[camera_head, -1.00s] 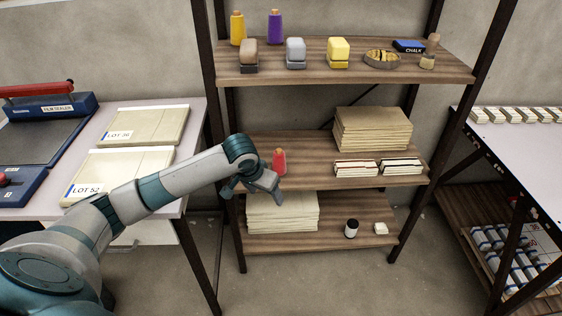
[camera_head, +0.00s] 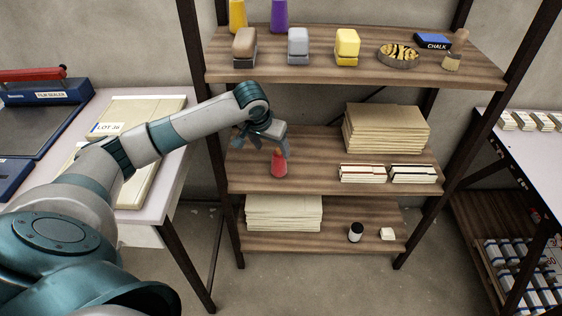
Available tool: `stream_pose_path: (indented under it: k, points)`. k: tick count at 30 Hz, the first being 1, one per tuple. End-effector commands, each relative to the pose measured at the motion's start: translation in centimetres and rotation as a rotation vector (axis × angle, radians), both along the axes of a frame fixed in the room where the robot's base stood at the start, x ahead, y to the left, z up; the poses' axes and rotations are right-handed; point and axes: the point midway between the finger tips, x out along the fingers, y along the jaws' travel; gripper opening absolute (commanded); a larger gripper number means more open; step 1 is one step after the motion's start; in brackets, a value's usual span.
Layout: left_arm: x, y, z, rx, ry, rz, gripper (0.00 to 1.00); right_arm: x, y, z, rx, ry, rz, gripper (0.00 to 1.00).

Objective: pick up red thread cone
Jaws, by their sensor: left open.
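The red thread cone (camera_head: 279,166) stands upright on the left part of the middle shelf (camera_head: 310,178), near its front edge. My left gripper (camera_head: 265,150) is just above and around the cone's top, with its fingers pointing down. Its jaws are open, with one finger showing to the left of the cone and one close to its right. I cannot tell whether a finger touches it. My right gripper is not in view.
Stacked brown sheets (camera_head: 386,128) and card bundles (camera_head: 362,173) lie right of the cone. The top shelf (camera_head: 320,75) with staplers and other thread cones hangs above my gripper. A dark shelf post (camera_head: 226,180) stands at the left. The shelf between cone and bundles is free.

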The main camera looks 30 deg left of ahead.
Motion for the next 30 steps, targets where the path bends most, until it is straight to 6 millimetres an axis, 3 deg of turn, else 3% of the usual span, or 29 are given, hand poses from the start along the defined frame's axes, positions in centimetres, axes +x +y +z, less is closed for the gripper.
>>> stream_pose_path:
  k: [8,22,30]
  points:
    - [0.2,0.0,-0.6,0.000,0.002,0.000,0.65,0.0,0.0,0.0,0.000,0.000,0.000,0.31]
    - [2.4,0.2,-5.9,-0.001,0.002,0.001,0.65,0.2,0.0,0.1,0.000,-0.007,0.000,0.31]
    - [2.6,0.3,-6.3,0.000,0.000,-0.001,0.65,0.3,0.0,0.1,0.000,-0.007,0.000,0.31]
